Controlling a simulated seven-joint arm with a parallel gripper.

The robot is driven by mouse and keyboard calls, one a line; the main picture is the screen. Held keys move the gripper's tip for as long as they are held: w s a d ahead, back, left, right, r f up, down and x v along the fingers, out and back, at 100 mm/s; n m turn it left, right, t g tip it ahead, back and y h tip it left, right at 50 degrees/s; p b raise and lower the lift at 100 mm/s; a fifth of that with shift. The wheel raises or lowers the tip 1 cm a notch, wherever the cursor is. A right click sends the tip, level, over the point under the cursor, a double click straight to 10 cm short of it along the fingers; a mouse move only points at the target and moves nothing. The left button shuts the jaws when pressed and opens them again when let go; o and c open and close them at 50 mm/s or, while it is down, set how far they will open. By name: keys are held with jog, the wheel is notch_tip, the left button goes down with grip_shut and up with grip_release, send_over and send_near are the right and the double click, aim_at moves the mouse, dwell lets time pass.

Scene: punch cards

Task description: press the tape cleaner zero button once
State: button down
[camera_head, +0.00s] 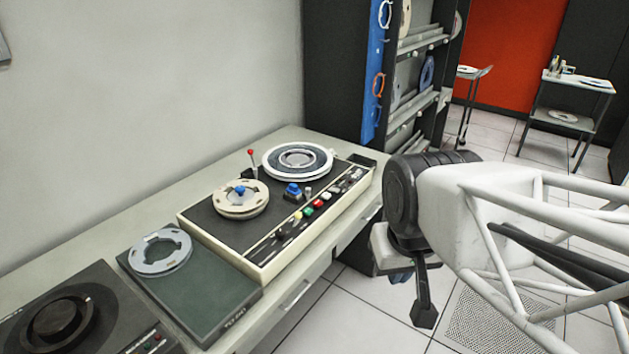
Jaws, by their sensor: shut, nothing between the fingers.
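The tape cleaner (192,229) is a cream box with a dark top, standing on the long desk against the wall. A white-rimmed reel (270,163) sits at its back right and a cream reel with a blue hub (238,210) at its left. A row of coloured buttons (318,204), among them yellow, green, red and white, runs along its front edge. Their labels are too small to read, so I cannot tell which is zero. My gripper (424,316) is shut and empty, pointing down over the floor to the right of the desk, apart from the cleaner.
A green-topped unit with a grey reel (161,250) and a dark turntable device (60,322) stand left of the cleaner. A red-tipped lever (251,153) rises behind the reels. A dark shelf rack (335,70) stands behind the desk's far end. Space above the button row looks clear.

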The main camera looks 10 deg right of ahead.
jog(key=shift+w, duration=0.1)
dwell(0.8)
jog(key=m+t+y, duration=0.3)
jog(key=m+t, duration=0.2)
jog(key=t, duration=0.1)
send_over(328, 194)
notch_tip(328, 194, down, 11)
jog(key=shift+r, duration=0.2)
jog(key=shift+f, duration=0.1)
jog(key=shift+f, duration=4.3)
